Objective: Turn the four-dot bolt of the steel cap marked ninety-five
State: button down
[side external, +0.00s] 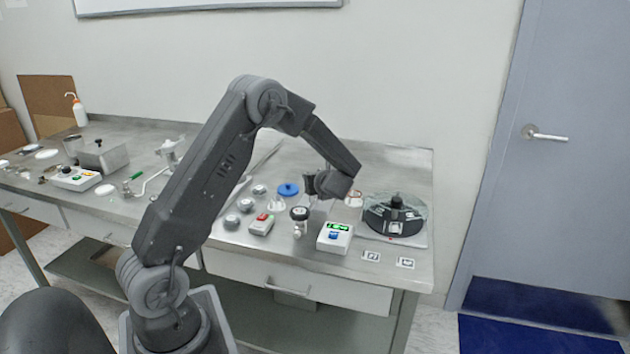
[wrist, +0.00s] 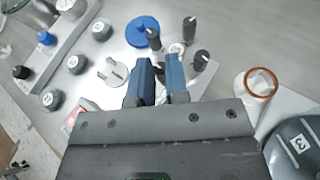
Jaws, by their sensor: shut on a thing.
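My gripper (wrist: 160,72) points down over the bench, and it also shows in the side view (side external: 312,184). Its two blue-padded fingers are close together, shut on a small part mostly hidden between them. Just beyond the fingertips are several black upright posts (wrist: 153,38) with pale marks on top, grouped around a pale round piece (wrist: 176,47). I cannot read a ninety-five or count the dots on any top. Several round grey steel caps (wrist: 76,63) with pale labels stand left of the gripper; they show in the side view too (side external: 245,205).
A blue knobbed disc (side external: 288,189) lies behind the caps. A box with a green display (side external: 335,238) stands in front of my gripper. A dark round device (side external: 393,215) is to the right. A copper-coloured ring (wrist: 258,83) is close by on the right.

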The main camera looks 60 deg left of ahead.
jog(key=shift+w+n+g+h, duration=0.15)
jog(key=shift+w+n+g, duration=0.05)
jog(key=shift+n+g, duration=1.25)
jog(key=shift+w+n+g+h, duration=0.15)
jog(key=shift+n+g, duration=1.1)
jog(key=shift+g, duration=0.4)
jog(key=c, duration=1.1)
grip_release()
jog(key=m+t, duration=0.3)
jog(key=shift+s+r, duration=0.1)
jog(key=shift+s, duration=0.15)
jog(key=m+t, duration=0.3)
jog(key=t, duration=0.1)
jog(key=shift+s, duration=0.25)
jog(key=v, duration=1.3)
jog(key=shift+d, duration=0.45)
